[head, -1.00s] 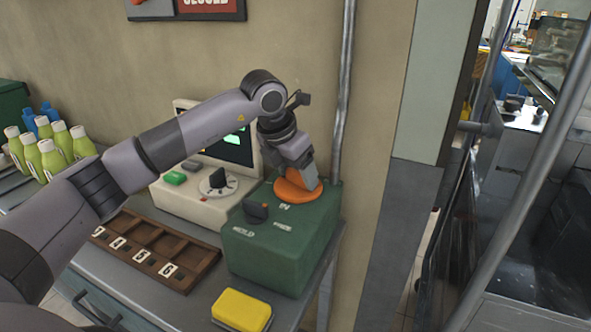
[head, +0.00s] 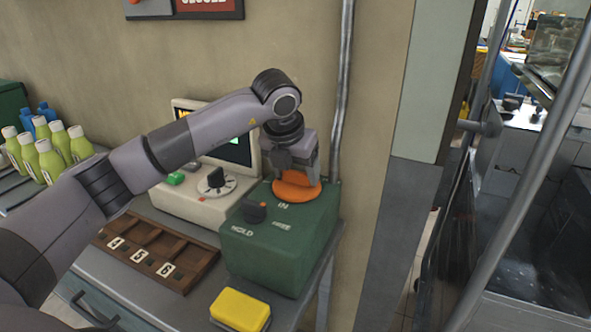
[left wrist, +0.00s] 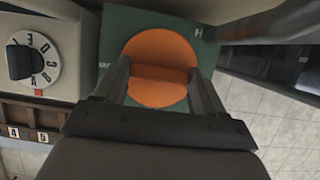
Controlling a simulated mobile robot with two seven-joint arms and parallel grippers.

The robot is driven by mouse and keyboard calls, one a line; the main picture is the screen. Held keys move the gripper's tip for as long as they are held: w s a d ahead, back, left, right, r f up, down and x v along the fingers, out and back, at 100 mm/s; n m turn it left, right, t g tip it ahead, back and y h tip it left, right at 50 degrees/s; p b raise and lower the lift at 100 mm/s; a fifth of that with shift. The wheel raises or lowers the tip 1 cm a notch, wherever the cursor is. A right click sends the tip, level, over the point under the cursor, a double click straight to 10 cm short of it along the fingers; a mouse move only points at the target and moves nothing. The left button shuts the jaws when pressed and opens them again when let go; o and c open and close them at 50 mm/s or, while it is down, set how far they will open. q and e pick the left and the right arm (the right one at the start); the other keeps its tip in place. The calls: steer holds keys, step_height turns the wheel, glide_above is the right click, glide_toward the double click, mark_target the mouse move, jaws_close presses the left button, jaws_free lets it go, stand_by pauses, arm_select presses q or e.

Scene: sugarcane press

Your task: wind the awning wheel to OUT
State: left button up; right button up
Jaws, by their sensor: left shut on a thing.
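The orange awning wheel (head: 297,190) lies on top of a green box (head: 277,250) at the right end of the counter. Its round face and a raised bar across it show in the left wrist view (left wrist: 157,52). My left gripper (head: 296,172) comes down on the wheel from above and is shut on its bar, one finger at each end. The box top has a dark knob (head: 256,211) and white lettering, with HOLD readable at the front. Part of the lettering near the wheel is hidden or too small to read. My right gripper is not in view.
A cream machine with a screen and dial (head: 216,182) stands left of the green box. A wooden numbered tray (head: 190,275) and a yellow block (head: 240,309) lie in front. A metal pipe (head: 344,90) rises close behind the box. Green bottles (head: 52,160) stand far left.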

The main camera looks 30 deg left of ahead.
mark_target(290, 192)
arm_select(q)
steer(key=shift+r, duration=0.1)
steer(key=o, duration=1)
steer(key=shift+o, duration=0.2)
steer(key=v, duration=0.7)
